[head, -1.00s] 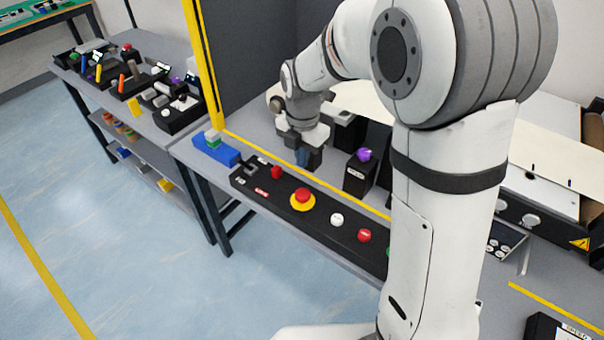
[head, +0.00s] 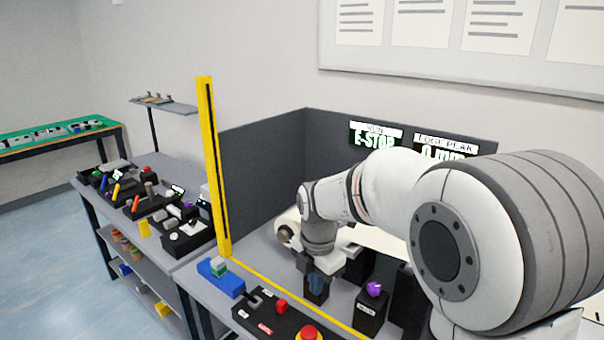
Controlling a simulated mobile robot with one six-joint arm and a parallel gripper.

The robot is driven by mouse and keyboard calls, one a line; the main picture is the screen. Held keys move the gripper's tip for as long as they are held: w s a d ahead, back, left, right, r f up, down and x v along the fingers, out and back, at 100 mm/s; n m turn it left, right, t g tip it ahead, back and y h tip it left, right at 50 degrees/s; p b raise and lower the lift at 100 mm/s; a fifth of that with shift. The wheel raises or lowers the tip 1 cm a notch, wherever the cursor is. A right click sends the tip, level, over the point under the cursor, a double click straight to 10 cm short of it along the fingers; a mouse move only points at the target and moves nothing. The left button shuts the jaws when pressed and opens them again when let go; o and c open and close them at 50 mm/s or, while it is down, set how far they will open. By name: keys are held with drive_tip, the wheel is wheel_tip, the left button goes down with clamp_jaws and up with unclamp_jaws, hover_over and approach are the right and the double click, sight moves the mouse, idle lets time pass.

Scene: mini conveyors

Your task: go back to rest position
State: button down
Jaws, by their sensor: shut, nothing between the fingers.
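My gripper (head: 317,293) hangs at the end of my white arm, fingers pointing down, over the grey table behind the black control panel. It appears shut and empty; the gap between its fingertips is too small to make out. The black control panel (head: 268,318) with a red button (head: 282,306) and a red emergency knob (head: 309,333) on a yellow base lies in front of it, cut off by the lower edge. A black box with a purple knob (head: 374,289) stands to the right of my gripper.
A blue block (head: 220,280) with a green and grey piece on top sits left of my gripper. A yellow post (head: 213,170) and dark partition walls (head: 265,165) stand behind. A display (head: 375,138) reads E-STOP. A side bench (head: 150,215) holds several devices.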

drive_tip(key=s+d+r+m+t, duration=0.1)
drive_tip(key=s+d+m, duration=0.5)
drive_tip(key=s+m, duration=0.3)
drive_tip(key=s+d+r+m+t, duration=0.1)
drive_tip(key=s+d+m, duration=0.5)
drive_tip(key=m, duration=1.1)
drive_tip(key=s+r, duration=0.1)
drive_tip(key=s, duration=0.2)
drive_tip(key=shift+s+r+t, duration=0.15)
drive_tip(key=shift+s+t, duration=0.15)
drive_tip(key=shift+s, duration=0.05)
